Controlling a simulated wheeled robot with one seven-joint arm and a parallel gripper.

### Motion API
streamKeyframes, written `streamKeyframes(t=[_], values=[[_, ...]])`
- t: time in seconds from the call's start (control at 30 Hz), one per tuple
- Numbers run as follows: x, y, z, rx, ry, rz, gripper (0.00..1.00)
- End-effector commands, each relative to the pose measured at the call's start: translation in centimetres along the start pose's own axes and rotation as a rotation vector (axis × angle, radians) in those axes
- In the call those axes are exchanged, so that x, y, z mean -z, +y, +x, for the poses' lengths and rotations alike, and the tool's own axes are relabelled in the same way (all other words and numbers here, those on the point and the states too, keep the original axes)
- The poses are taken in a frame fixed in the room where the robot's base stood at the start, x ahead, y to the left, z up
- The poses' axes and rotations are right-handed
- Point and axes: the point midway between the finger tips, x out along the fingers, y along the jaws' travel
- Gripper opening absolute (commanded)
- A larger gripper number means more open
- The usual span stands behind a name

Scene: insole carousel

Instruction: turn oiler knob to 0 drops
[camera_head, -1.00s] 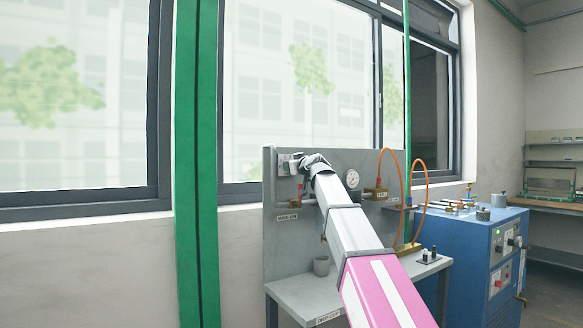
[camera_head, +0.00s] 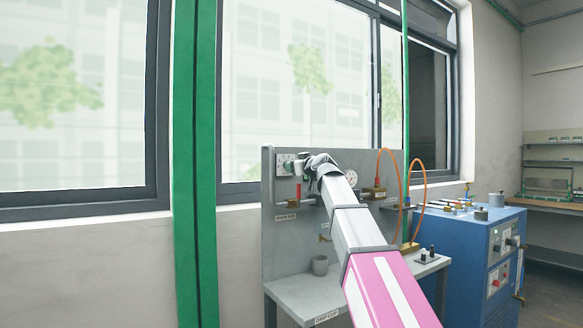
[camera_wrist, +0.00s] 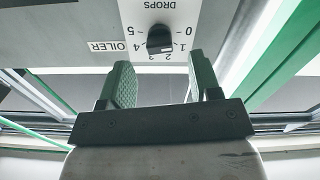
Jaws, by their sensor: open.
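The oiler knob (camera_wrist: 160,38) is a small black knob on a white dial plate with numbers 0 to 5 and the word DROPS. A pale mark on the knob seems to point toward 1 or 2; I cannot tell exactly. The dial plate (camera_head: 284,164) shows at the upper left of the grey panel in the head view, the knob partly hidden by my gripper. My gripper (camera_wrist: 161,73) is open, its green textured pads just short of the knob and on either side of it, empty between. It also shows small in the head view (camera_head: 300,164).
The grey panel (camera_head: 280,235) carries a pressure gauge (camera_head: 351,177), a main air valve (camera_head: 291,203) and orange hoses (camera_head: 421,164). A blue cabinet (camera_head: 476,265) is at right.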

Motion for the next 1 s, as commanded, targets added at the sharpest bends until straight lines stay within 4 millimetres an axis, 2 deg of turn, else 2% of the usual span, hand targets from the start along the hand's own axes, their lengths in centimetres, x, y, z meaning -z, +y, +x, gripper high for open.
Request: streamKeyframes(t=[0.03, 0.1, 0.33, 1.0], values=[[-0.2, -0.1, -1.4, -0.001, 0.0, 0.0, 0.57], [-0.2, -0.1, -2.8, -0.002, 0.0, 0.0, 0.57], [-0.1, -0.1, -6.0, -0.001, 0.0, 0.0, 0.57], [-0.1, 0.0, -6.3, 0.0, -0.001, 0.0, 0.57]])
